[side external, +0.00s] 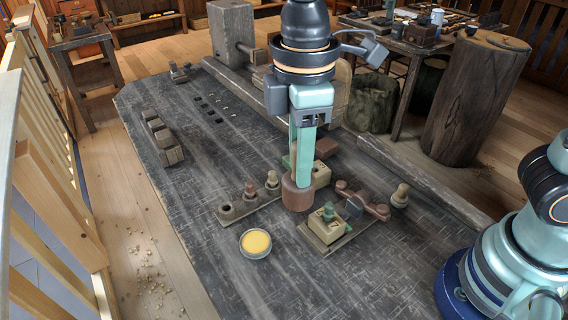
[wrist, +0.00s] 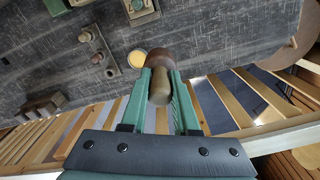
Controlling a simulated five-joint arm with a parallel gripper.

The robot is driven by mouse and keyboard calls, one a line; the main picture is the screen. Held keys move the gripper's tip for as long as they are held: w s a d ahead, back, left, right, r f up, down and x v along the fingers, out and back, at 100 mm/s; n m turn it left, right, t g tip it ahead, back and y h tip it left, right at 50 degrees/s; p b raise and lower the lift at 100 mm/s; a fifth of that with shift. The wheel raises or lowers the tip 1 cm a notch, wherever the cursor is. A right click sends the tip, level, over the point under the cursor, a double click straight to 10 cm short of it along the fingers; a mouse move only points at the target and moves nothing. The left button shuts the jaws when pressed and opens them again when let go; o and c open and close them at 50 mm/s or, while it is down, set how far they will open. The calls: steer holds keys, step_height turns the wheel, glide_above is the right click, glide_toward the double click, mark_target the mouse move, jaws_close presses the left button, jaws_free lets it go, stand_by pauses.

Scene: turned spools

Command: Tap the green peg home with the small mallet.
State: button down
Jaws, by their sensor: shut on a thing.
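The small mallet has a brown, drum-shaped head (side external: 298,197) below my gripper (side external: 303,170) in the side view. In the wrist view its pale wooden handle (wrist: 159,92) lies between the green fingers of my gripper (wrist: 162,76), which is shut on it. The green peg (side external: 328,211) stands upright in a pale block (side external: 324,230) on a small board, to the right of and nearer the camera than the mallet head. The head is apart from the peg in the side view. How deep the peg sits is too small to tell.
A yellow-filled dish (side external: 255,243) and a rack of turned pegs (side external: 240,207) stand left of the mallet. A fixture with brown knobs (side external: 378,210) and a loose turned piece (side external: 400,196) are at the right. Blocks (side external: 163,140) stand farther left. The front tabletop is clear.

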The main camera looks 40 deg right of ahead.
steer(key=w+d+f, duration=0.2)
steer(key=d+f, duration=0.5)
steer(key=d, duration=0.2)
steer(key=shift+d, duration=0.35)
steer(key=shift+f, duration=0.1)
steer(key=shift+f, duration=1.4)
steer(key=shift+w+r, duration=0.1)
steer(key=shift+r, duration=1.05)
